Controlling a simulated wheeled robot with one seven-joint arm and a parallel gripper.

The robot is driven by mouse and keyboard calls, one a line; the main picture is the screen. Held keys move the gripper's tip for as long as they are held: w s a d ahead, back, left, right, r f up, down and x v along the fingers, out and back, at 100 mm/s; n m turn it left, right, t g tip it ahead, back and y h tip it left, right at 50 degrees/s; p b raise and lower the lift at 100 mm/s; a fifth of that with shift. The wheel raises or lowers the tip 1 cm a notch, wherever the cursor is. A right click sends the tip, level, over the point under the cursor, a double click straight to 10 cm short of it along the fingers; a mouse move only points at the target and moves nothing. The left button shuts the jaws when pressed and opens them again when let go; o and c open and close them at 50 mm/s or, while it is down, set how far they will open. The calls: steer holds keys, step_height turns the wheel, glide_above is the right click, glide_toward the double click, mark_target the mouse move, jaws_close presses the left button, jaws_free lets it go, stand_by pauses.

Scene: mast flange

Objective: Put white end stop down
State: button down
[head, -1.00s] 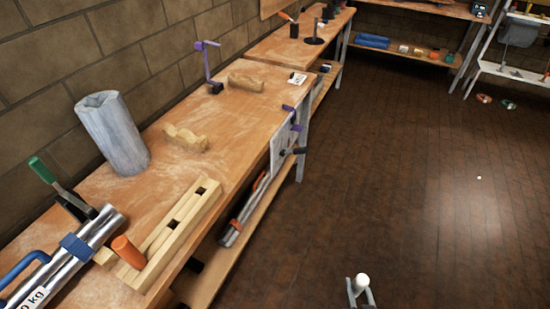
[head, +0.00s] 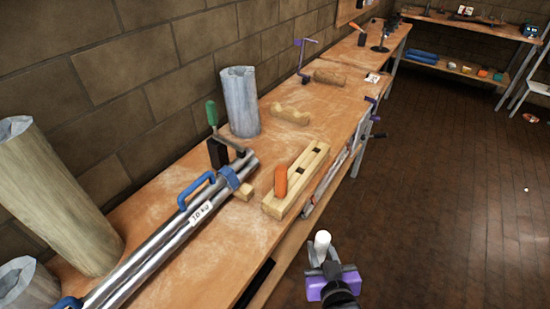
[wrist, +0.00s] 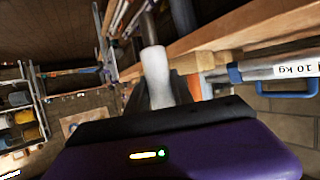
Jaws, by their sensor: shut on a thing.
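The white end stop (head: 322,242) is a short white cylinder held upright at the tip of my gripper (head: 323,258). It also shows in the wrist view (wrist: 158,77), between the fingers of my gripper (wrist: 160,95), which is shut on it. In the head view both appear over the dark floor, in front of the workbench's near edge and apart from the bench top (head: 220,245). The fingers hide the lower part of the end stop.
A wooden block with square holes (head: 297,180) lies near the bench's front edge, with an orange cylinder (head: 280,181) at it. Metal tubes with a blue handle (head: 165,240) lie along the bench. Grey (head: 240,100) and wooden (head: 55,195) columns stand behind.

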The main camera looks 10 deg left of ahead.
steer(key=s+a+r+n+g+y, duration=0.2)
steer(key=s+a+r+n+y, duration=0.1)
steer(key=a+r, duration=1.2)
steer(key=s+a+r+n+g+y, duration=0.2)
steer(key=s+a+r+n+y, duration=0.1)
steer(key=s+a+r, duration=0.75)
steer(key=f, duration=0.7)
steer(key=w+a+f, duration=0.1)
steer(key=f, duration=0.6)
steer(key=f+p, duration=0.1)
steer(key=f, duration=0.6)
steer(key=shift+w+a+f, duration=0.15)
steer(key=shift+w+a, duration=0.1)
steer(key=shift+w, duration=0.05)
steer(key=shift+f, duration=0.1)
steer(key=c, duration=1.1)
jaws_free()
